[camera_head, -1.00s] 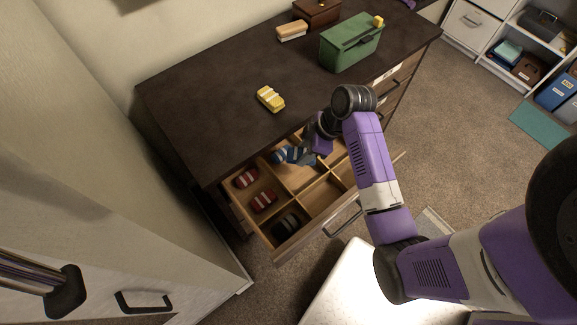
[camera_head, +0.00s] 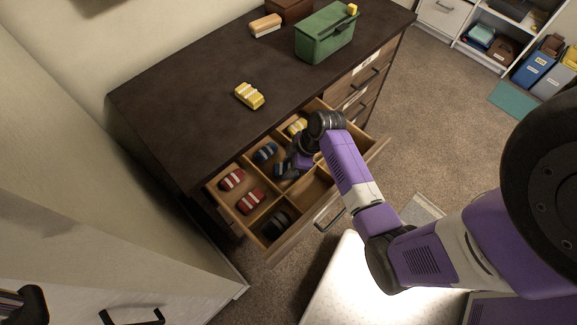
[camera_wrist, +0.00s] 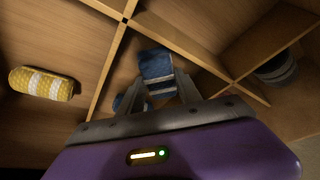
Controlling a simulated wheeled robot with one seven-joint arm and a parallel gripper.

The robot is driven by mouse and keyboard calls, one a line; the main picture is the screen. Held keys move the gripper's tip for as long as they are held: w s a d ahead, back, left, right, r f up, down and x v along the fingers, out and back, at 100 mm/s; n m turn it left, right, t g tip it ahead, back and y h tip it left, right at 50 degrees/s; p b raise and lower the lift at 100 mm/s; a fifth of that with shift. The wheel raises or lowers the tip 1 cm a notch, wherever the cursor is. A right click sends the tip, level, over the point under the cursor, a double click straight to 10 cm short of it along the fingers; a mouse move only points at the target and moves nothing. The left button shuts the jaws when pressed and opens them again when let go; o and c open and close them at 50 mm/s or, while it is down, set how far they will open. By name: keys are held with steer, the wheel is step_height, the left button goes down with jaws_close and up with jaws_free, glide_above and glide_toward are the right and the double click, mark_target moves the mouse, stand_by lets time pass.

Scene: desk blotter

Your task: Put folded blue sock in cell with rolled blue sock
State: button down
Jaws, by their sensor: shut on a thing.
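The folded blue sock (camera_wrist: 157,68) is dark blue with pale stripes. It sits between the fingers of my gripper (camera_wrist: 160,90), which is shut on it. In the head view the folded sock (camera_head: 280,170) is low inside the open drawer, partly hidden by my gripper (camera_head: 287,168). The rolled blue sock (camera_head: 266,153) lies beside it in the same cell, towards the desk. In the wrist view a bit of the rolled blue sock (camera_wrist: 118,103) shows left of my fingers, mostly hidden. I cannot tell whether the folded sock touches the cell floor.
Red socks (camera_head: 250,201), a dark sock (camera_head: 277,224) and a yellow sock (camera_head: 297,126) lie in other cells. Thin wooden dividers (camera_wrist: 108,70) border the cell. A yellow sock (camera_head: 249,95), a brush (camera_head: 265,26) and a green box (camera_head: 326,38) are on the desktop (camera_head: 190,100).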

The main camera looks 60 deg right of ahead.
steer(key=shift+f, duration=0.15)
steer(key=c, duration=0.8)
jaws_free()
steer(key=p+v, duration=0.1)
steer(key=v, duration=1.1)
